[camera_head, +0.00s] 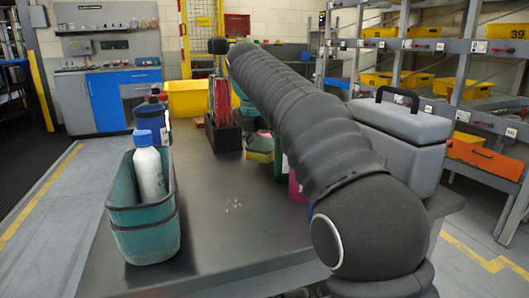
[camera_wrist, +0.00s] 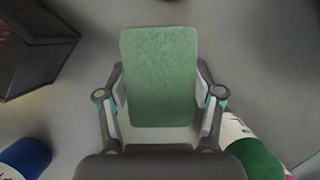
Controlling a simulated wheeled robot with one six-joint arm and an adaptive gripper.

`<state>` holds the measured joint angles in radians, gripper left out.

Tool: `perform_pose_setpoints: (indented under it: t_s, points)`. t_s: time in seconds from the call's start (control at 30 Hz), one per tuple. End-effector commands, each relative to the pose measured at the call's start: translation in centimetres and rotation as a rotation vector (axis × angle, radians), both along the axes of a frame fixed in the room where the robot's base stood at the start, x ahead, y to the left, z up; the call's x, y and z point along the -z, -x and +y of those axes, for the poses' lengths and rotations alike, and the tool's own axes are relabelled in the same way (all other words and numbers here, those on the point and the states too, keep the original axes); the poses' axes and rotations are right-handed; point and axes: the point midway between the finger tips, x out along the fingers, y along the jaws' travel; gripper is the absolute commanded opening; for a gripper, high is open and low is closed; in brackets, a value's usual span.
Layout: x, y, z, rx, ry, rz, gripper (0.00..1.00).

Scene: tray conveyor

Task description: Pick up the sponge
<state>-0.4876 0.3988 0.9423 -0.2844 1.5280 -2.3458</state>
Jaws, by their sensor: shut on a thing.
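The green sponge (camera_wrist: 160,75) lies between the two fingers of my gripper (camera_wrist: 160,85) in the wrist view. The fingers press on its long sides, one on the left and one on the right. My arm covers most of the gripper there. I cannot tell whether the sponge touches the table.
A teal basket (camera_head: 143,240) with a white bottle (camera_head: 149,175) stands at the table's left, near a blue container (camera_head: 150,120). A dark caddy (camera_head: 226,138) stands left of the sponge. A grey toolbox (camera_head: 400,135) is at the right. The front middle of the table (camera_head: 235,230) is mostly clear.

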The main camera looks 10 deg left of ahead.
Motion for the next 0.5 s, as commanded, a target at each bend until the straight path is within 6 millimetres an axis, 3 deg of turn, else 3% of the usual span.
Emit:
perform_pose_setpoints:
  t_s: [0.13,0.5]
  points:
    - [-2.8,-0.1,0.0,-0.001,-0.001,-0.002,0.52]
    - [-6.0,1.0,-5.9,0.003,-0.002,-0.003,0.52]
